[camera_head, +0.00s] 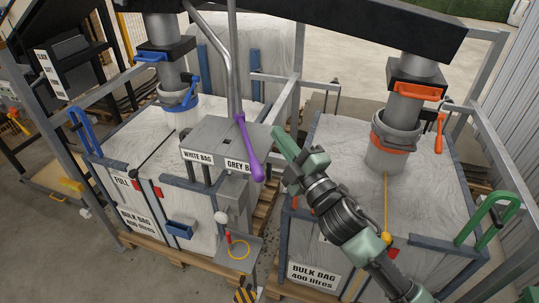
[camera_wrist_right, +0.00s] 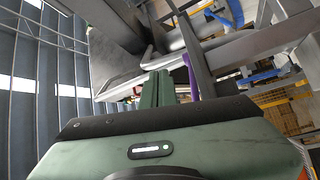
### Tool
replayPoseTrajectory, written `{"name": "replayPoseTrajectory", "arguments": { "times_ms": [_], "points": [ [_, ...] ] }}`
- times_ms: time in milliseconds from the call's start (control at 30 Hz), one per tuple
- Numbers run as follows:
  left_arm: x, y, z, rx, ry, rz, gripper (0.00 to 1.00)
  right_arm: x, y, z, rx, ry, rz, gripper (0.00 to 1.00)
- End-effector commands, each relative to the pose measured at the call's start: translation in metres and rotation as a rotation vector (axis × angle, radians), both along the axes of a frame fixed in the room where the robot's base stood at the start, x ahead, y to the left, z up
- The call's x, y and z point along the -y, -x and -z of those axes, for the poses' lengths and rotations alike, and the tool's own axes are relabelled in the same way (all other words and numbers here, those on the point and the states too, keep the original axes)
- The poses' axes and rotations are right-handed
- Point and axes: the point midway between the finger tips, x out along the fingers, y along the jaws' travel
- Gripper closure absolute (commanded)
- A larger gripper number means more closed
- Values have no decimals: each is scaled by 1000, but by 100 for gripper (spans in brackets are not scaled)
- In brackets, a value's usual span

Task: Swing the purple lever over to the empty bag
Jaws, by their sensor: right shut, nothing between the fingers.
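The purple lever (camera_head: 249,150) has a long grip that slants down towards me over the grey box labelled WHITE BAG and GREY BAG (camera_head: 226,143). Its lower end lies over the GREY BAG label, on the right side. My right gripper (camera_head: 279,134) is shut and empty, just right of the lever with a small gap in the picture. In the right wrist view the green fingers (camera_wrist_right: 157,88) are together, and the purple lever (camera_wrist_right: 191,76) shows just right of them. The left bag (camera_head: 130,150) carries a FULL sign. The right bag (camera_head: 335,150) has a partly hidden label. My left gripper is out of view.
A grey pipe (camera_head: 225,60) and a dark beam (camera_head: 350,22) run above the box. Spouts with a blue clamp (camera_head: 184,98) and an orange clamp (camera_head: 395,143) enter the bags. A green handle (camera_head: 490,215) stands at the right. A small shelf (camera_head: 241,247) hangs in front.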

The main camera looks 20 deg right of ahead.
Motion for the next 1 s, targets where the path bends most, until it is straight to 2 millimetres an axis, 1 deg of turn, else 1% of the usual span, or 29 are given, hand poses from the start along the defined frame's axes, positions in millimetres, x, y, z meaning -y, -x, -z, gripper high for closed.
{"name": "replayPoseTrajectory", "arguments": {
  "times_ms": [33,100,200,233,333,400,500,567,667,767,800,900,1000],
  "points": [
    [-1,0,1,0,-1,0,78,-7,-8,-19,95,92,-43,100],
    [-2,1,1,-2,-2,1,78,-24,-8,-48,237,221,-112,100],
    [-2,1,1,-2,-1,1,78,-46,-2,-82,438,423,-211,100],
    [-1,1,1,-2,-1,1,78,-53,0,-89,496,485,-243,100],
    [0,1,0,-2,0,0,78,-71,12,-106,680,699,-348,100],
    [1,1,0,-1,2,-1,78,-79,20,-109,794,848,-425,100],
    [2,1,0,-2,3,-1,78,-81,31,-106,939,1064,-541,100],
    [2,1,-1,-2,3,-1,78,-76,37,-101,1012,1192,-616,100],
    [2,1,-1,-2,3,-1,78,-57,43,-89,1107,1401,-749,100],
    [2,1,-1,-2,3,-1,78,-27,49,-79,1165,1587,-891,100],
    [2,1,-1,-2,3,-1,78,-12,51,-75,1176,1651,-947,100],
    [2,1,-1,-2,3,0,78,22,56,-70,1188,1779,-1075,100],
    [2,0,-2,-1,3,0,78,51,62,-69,1181,1860,-1176,100]
  ]
}}
